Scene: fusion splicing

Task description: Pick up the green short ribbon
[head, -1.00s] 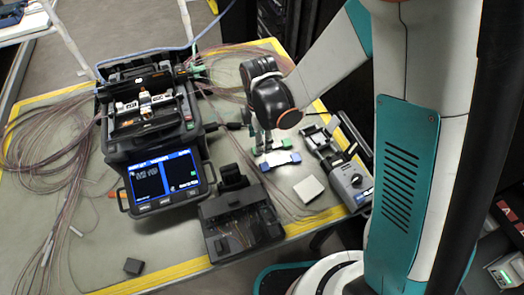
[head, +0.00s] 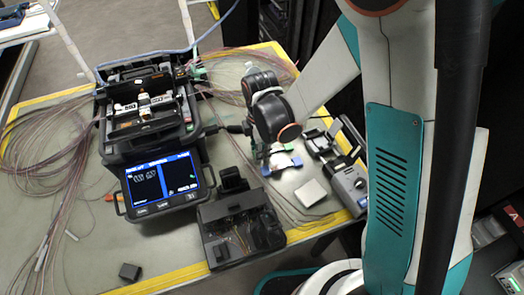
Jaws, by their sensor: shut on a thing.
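The green short ribbon (head: 288,147) lies at the table's right part, with a green end showing to the right of my gripper. My gripper (head: 272,159) points down over it and is shut on it; the fingers and wrist hide much of the ribbon. A similar short piece with blue ends (head: 296,163) lies just in front of it on the table. Whether the green ribbon is clear of the table cannot be told.
The fusion splicer (head: 150,130) with its lit screen stands to the left. A black tool (head: 240,225) sits in front, a small white block (head: 310,193) to its right, and a grey device (head: 348,185) at the right edge. Loose fibres lie at the left and back.

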